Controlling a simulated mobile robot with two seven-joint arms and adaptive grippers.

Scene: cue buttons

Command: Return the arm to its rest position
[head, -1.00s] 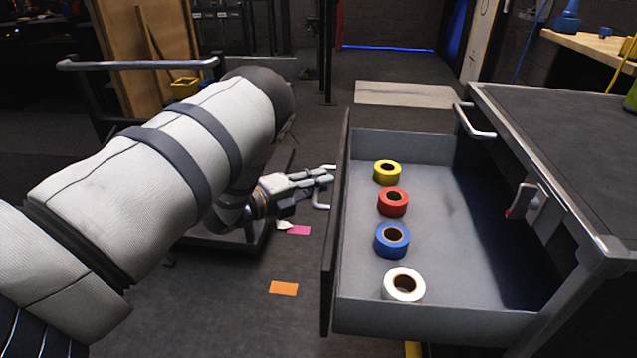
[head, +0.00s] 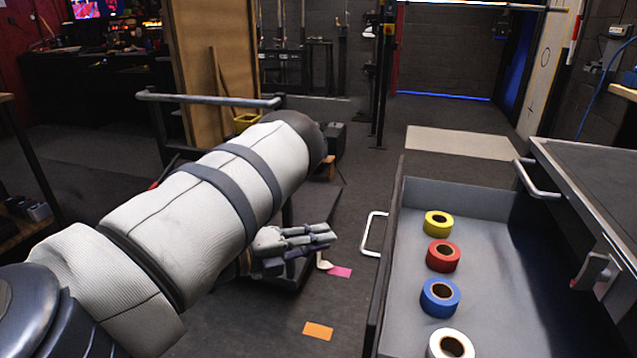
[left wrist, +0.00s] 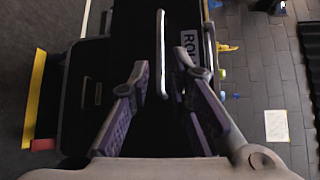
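My left arm (head: 200,210) reaches in from the left in the head view. Its gripper (head: 332,237) is left of the open drawer's front, with a gap between its fingertips and the drawer handle (head: 373,234). In the left wrist view the two fingers (left wrist: 163,68) are spread with nothing held between them. The handle (left wrist: 160,50) shows beyond the fingertips, in front of the dark drawer front. My right gripper is not in view.
The open drawer (head: 490,290) holds yellow (head: 438,224), red (head: 443,256), blue (head: 440,298) and white (head: 450,346) tape rolls in a row. A cart with a rail (head: 210,99) stands behind my arm. Orange (head: 318,331) and pink (head: 340,272) pieces lie on the floor.

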